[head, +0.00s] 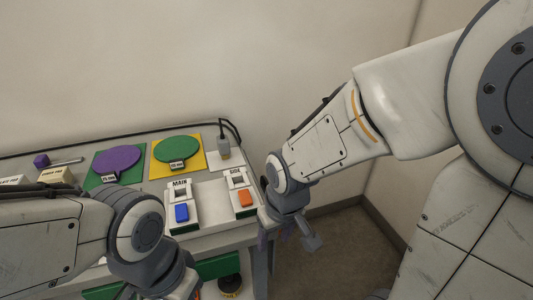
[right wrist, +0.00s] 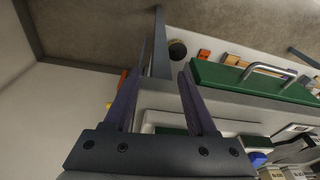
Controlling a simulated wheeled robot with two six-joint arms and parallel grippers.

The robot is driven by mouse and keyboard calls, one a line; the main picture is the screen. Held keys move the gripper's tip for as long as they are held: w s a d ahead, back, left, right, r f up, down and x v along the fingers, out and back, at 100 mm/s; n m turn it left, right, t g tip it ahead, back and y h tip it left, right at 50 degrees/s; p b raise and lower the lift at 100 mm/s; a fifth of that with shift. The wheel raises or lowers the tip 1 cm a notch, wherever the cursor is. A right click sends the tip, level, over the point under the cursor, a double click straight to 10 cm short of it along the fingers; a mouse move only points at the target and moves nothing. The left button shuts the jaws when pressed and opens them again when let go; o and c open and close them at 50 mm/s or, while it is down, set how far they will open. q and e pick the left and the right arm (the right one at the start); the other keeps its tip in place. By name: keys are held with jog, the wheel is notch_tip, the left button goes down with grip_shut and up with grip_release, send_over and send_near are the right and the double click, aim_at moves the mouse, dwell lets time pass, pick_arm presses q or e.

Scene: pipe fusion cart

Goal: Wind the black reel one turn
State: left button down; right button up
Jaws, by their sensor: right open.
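A black round part on a yellow base (head: 230,285), which may be the black reel, shows low at the cart's front in the head view, partly cut off by the bottom edge. A dark round thing (right wrist: 177,49) shows beyond the fingers in the right wrist view; I cannot tell whether it is the same part. My right gripper (head: 287,238) hangs just off the cart's right end, pointing down. In the right wrist view its two fingers (right wrist: 160,75) are apart with nothing held between them. My left wrist is at the lower left; its fingers are out of frame.
The cart top holds a purple disc (head: 115,160), a green disc (head: 177,149), a MAIN switch with a blue rocker (head: 182,212) and a SIDE switch with an orange rocker (head: 245,198). A green drawer front with a handle (right wrist: 265,69) is close by. Floor is free right of the cart.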

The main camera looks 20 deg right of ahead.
jog(key=w+d+r+m+p, duration=0.4)
jog(key=w+r+p, duration=0.1)
jog(key=r+p, duration=0.1)
jog(key=w+d+f+m+g+y+p, duration=0.1)
jog(key=w+d+f+m, duration=0.1)
jog(key=w+m, duration=0.3)
jog(key=w+d+f+m+y, duration=0.1)
jog(key=w+d+f+m, duration=0.15)
jog(key=w, duration=0.45)
jog(key=w+d+f+m+y+p, duration=0.2)
jog(key=w+d+f+m, duration=0.4)
jog(key=w+m, duration=0.15)
pick_arm(q)
notch_tip(320, 180, up, 12)
jog(key=p, duration=0.1)
jog(key=shift+r, duration=0.25)
pick_arm(e)
jog(key=x, duration=1)
pick_arm(q)
jog(key=shift+f, duration=0.1)
pick_arm(e)
grip_shut()
